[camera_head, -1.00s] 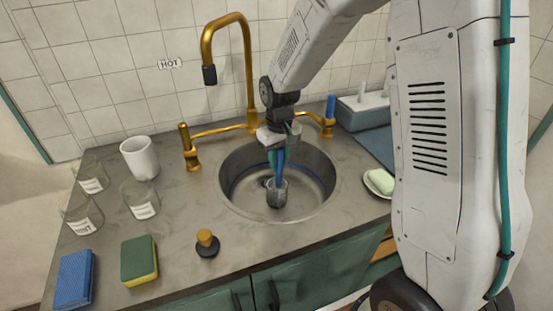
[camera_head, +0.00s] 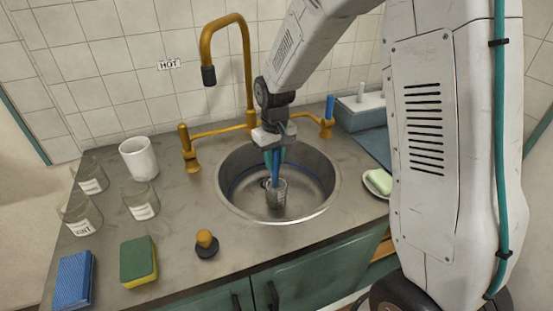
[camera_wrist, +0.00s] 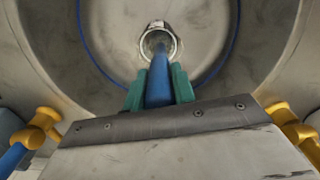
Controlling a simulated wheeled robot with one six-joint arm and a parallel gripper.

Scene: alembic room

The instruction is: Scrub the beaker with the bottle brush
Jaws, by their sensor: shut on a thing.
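My gripper (camera_head: 275,158) is over the sink and points down. In the wrist view its green fingers (camera_wrist: 159,88) are shut on the blue handle of the bottle brush (camera_wrist: 158,84). The brush also shows in the head view (camera_head: 275,176). Its lower end reaches into the mouth of the beaker (camera_head: 275,200), and the bristles are hard to make out. The beaker stands in the round sink basin (camera_head: 318,187). In the wrist view the beaker's rim (camera_wrist: 143,47) rings the brush.
A gold faucet (camera_head: 249,75) rises behind the sink. Glass beakers (camera_head: 141,201), a white mug (camera_head: 138,158), a green sponge (camera_head: 137,262), a blue sponge (camera_head: 74,280) and a stopper (camera_head: 206,244) stand to the left. A soap dish (camera_head: 372,188) is right of the sink.

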